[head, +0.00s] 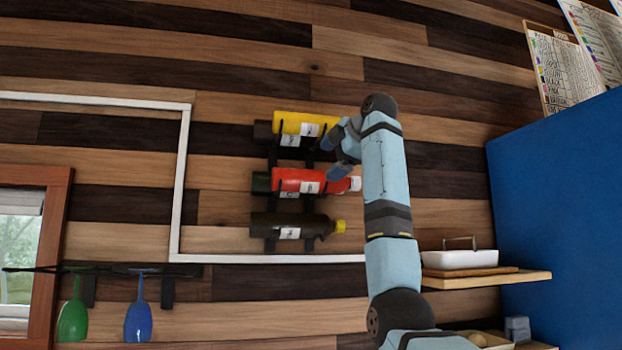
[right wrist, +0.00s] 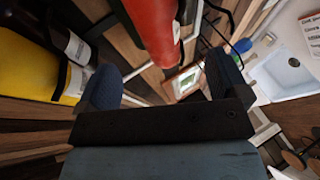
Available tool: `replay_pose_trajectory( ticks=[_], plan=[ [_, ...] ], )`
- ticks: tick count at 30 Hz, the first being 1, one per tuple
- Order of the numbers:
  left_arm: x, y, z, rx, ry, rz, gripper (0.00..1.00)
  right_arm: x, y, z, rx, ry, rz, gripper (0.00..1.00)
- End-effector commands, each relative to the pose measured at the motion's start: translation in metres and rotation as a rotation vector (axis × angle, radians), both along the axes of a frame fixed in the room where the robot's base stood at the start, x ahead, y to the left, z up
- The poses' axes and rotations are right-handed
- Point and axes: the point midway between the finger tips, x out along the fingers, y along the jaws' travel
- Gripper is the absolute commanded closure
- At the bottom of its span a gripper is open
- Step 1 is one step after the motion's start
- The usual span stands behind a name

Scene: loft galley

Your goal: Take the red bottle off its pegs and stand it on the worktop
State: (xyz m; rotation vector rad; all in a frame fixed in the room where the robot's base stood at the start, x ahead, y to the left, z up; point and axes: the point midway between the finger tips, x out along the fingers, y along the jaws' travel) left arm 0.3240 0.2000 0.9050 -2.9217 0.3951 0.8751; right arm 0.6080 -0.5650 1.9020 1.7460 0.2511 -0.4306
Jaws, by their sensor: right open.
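The red bottle (head: 292,181) lies on its side on dark pegs on the wood-plank wall, in the middle row, its pale cap pointing right. My right gripper (head: 333,156) is open and empty, just above the bottle's neck end in the head view. In the right wrist view the red bottle (right wrist: 152,25) comes down from the top edge, beyond the gap between my open fingers (right wrist: 160,82). I cannot tell whether a finger touches it. The worktop cannot be made out clearly. My left gripper is not in view.
A yellow bottle (head: 290,122) lies on the pegs above and a dark bottle (head: 285,226) below. A shelf (head: 490,280) with a white dish (head: 459,259) stands right of my arm. Green (head: 73,318) and blue (head: 138,321) glasses hang at lower left. A white sink (right wrist: 285,65) shows in the wrist view.

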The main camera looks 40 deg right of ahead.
Motion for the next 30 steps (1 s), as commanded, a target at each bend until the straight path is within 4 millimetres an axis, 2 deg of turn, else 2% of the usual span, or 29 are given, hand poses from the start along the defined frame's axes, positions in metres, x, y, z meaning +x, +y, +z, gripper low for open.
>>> replay_pose_trajectory(
  ticks=[3,13,18,21,29,30],
  plan=[
    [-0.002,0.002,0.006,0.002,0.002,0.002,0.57,0.019,-0.001,-0.007,0.001,0.004,0.002,0.07],
    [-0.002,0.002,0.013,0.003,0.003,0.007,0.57,0.041,-0.002,-0.016,0.0,0.002,0.0,0.07],
    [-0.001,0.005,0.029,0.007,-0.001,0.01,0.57,0.065,-0.004,-0.022,0.001,0.003,0.001,0.07],
    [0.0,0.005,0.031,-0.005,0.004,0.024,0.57,0.077,-0.005,-0.03,0.002,0.002,0.001,0.07],
    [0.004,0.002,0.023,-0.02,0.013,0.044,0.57,0.08,-0.005,-0.034,0.001,0.0,0.0,0.07],
    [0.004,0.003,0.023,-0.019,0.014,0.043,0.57,0.08,-0.005,-0.034,0.001,0.0,0.0,0.17]
  ],
)
